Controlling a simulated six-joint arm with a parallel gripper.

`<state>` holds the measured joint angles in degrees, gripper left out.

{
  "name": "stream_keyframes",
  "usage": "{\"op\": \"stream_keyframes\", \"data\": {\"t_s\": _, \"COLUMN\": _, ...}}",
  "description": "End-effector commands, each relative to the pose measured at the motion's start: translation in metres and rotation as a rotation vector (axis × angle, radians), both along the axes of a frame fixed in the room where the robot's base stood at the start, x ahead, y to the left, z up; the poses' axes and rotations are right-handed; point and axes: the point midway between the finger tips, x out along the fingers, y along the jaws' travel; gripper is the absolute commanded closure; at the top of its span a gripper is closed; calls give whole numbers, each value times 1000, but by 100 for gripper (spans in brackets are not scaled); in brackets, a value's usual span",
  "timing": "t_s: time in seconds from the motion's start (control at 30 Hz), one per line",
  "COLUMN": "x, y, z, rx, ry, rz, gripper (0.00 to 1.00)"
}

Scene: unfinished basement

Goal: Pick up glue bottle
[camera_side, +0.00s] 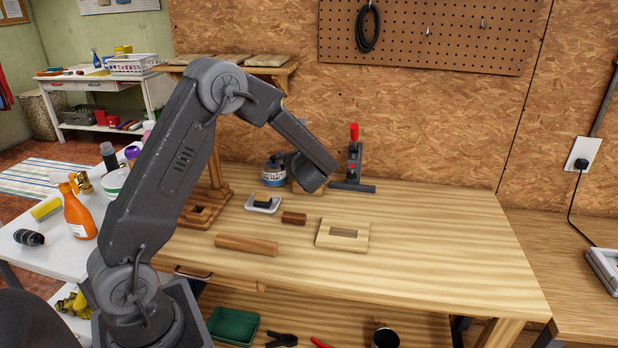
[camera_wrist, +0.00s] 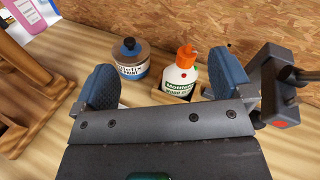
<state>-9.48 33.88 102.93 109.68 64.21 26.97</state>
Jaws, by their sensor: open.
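The glue bottle, white with an orange cap and a green-printed label (camera_wrist: 181,76), stands upright in the wrist view, at or in a low wooden block or holder (camera_wrist: 208,92). In the side view my wrist hides it. My gripper (camera_wrist: 160,84) is open, and its two blue-grey fingers are wide apart. The bottle shows beyond the gap between them, nearer the right finger, and I see nothing held. In the side view the fingers are hidden behind my wrist.
A blue-labelled jar (camera_wrist: 132,60) stands close left of the bottle; it also shows in the side view (camera_side: 273,172). A red-handled clamp (camera_side: 354,160) is right of my wrist. A wooden stand (camera_side: 205,205), small tray (camera_side: 263,204) and wood pieces are nearby. The bench's right side is clear.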

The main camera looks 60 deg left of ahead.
Motion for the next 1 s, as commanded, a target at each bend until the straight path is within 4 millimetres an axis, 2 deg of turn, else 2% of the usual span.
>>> {"op": "stream_keyframes", "data": {"t_s": 0.03, "x": 12, "y": 6, "z": -13, "rx": 56, "ry": 54, "rz": -43, "gripper": 2}}
{"op": "stream_keyframes", "data": {"t_s": 0.1, "x": 26, "y": 10, "z": -23, "rx": 120, "ry": 103, "rz": -93, "gripper": 2}}
{"op": "stream_keyframes", "data": {"t_s": 0.23, "x": 40, "y": 13, "z": -34, "rx": 189, "ry": 153, "rz": -150, "gripper": 2}}
{"op": "stream_keyframes", "data": {"t_s": 0.37, "x": 44, "y": 14, "z": -48, "rx": 205, "ry": 167, "rz": -166, "gripper": 2}}
{"op": "stream_keyframes", "data": {"t_s": 0.6, "x": 43, "y": 14, "z": -84, "rx": 204, "ry": 165, "rz": -164, "gripper": 2}}
{"op": "stream_keyframes", "data": {"t_s": 0.87, "x": 43, "y": 13, "z": -105, "rx": 202, "ry": 166, "rz": -165, "gripper": 2}}
{"op": "stream_keyframes", "data": {"t_s": 1.0, "x": 54, "y": 34, "z": -105, "rx": 203, "ry": 159, "rz": -159, "gripper": 2}}
